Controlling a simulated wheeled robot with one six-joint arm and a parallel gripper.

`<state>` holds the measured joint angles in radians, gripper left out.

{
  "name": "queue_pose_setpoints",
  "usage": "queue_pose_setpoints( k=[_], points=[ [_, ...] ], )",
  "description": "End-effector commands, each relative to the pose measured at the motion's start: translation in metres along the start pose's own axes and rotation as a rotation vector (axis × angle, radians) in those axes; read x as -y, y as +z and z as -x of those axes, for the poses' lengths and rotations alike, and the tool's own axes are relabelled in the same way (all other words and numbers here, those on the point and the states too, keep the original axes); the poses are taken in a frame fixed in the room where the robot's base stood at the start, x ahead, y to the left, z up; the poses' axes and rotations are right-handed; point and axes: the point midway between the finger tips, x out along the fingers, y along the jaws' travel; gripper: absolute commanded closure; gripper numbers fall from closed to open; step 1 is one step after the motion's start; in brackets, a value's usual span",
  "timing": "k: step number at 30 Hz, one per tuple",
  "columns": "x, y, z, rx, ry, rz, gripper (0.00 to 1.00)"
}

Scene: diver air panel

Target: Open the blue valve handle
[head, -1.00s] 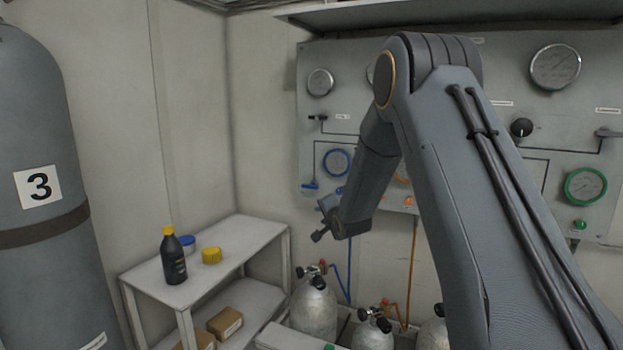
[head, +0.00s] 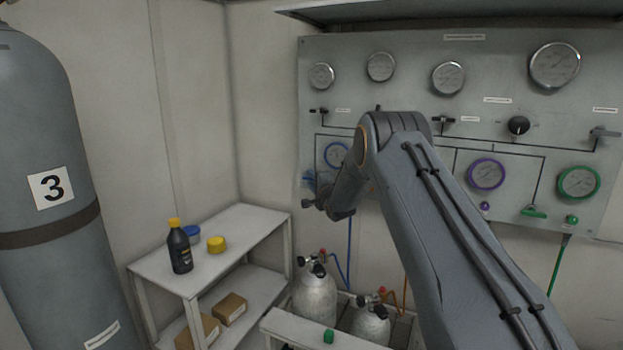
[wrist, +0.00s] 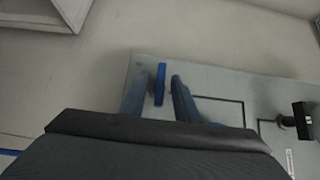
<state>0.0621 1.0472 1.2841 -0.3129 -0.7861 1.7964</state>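The blue valve handle (wrist: 160,83) shows in the wrist view as an upright blue bar on the grey panel. My gripper (wrist: 152,90) has its two fingers apart, one on each side of the handle. The right finger is close to the handle; I cannot tell whether either finger touches it. In the head view, my gripper (head: 312,186) is at the panel's lower left, below the blue-ringed gauge (head: 336,156). The handle is mostly hidden there by my wrist and fingers.
The grey panel (head: 480,60) carries several gauges and a black knob (head: 518,126). A black handle (wrist: 298,120) stands out at right in the wrist view. A white shelf (head: 240,232) with a dark bottle (head: 179,249) is at lower left. Gas cylinders (head: 315,293) stand below.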

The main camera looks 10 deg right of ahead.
Motion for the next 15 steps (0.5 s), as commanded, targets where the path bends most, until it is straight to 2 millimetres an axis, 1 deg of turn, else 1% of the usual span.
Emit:
queue_pose_setpoints(
  k=[4,13,14,15],
  points=[
    [-0.0003,0.0006,-0.0069,0.000,0.001,0.000,0.72],
    [-0.0002,0.0006,-0.0083,0.000,0.001,0.001,0.72],
    [-0.0002,0.0006,-0.0083,0.000,0.001,0.001,0.75],
    [-0.0002,0.0006,-0.0083,0.000,0.001,0.001,0.82]
  ],
)
